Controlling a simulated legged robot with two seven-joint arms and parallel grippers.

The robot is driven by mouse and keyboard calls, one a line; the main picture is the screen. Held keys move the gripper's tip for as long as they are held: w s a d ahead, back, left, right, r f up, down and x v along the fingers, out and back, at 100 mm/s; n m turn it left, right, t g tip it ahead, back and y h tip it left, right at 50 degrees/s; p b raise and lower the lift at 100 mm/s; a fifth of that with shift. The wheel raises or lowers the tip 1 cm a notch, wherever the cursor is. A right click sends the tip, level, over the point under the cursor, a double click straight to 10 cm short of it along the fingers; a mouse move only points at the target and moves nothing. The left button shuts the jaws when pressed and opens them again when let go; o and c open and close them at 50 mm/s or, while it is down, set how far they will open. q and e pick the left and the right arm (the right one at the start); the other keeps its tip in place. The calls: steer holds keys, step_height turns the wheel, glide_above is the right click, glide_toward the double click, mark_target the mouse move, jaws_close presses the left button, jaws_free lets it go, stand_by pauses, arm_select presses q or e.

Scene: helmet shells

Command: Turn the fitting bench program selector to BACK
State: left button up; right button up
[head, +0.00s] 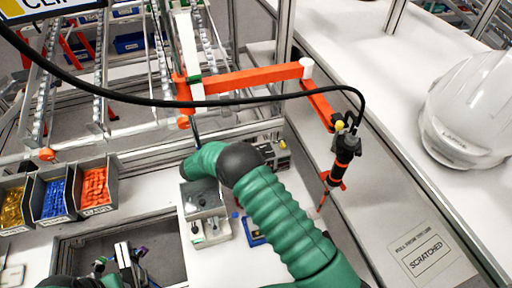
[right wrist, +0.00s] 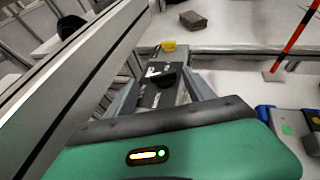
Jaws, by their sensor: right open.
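A grey control box (right wrist: 165,94) with a black knob (right wrist: 166,79), likely the program selector, and a yellow part (right wrist: 168,46) at its far end shows in the right wrist view. My right gripper (right wrist: 163,78) is open, with one finger on each side of the box; I cannot tell whether they touch the knob. The box also shows in the head view (head: 283,153), partly behind my green right arm, where the right fingers are hidden. The knob's setting and any BACK mark are too small to read. My left gripper (head: 126,262) is at the bottom left of the head view, its opening unclear.
A black-and-orange driver (head: 345,150) hangs from an orange arm (head: 250,79) right of the box. Bins of gold, blue and orange parts (head: 95,187) stand left. A grey fixture (head: 203,197) stands beside my arm. A white helmet (head: 470,105) lies on the right bench.

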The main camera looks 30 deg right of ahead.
steer(key=shift+d+f, duration=0.15)
steer(key=shift+d, duration=0.6)
steer(key=shift+s+d+f, duration=0.1)
steer(key=shift+s+d, duration=0.05)
steer(key=shift+d, duration=0.2)
steer(key=shift+a, duration=0.1)
steer(key=shift+a, duration=0.1)
steer(key=c, duration=0.4)
jaws_close()
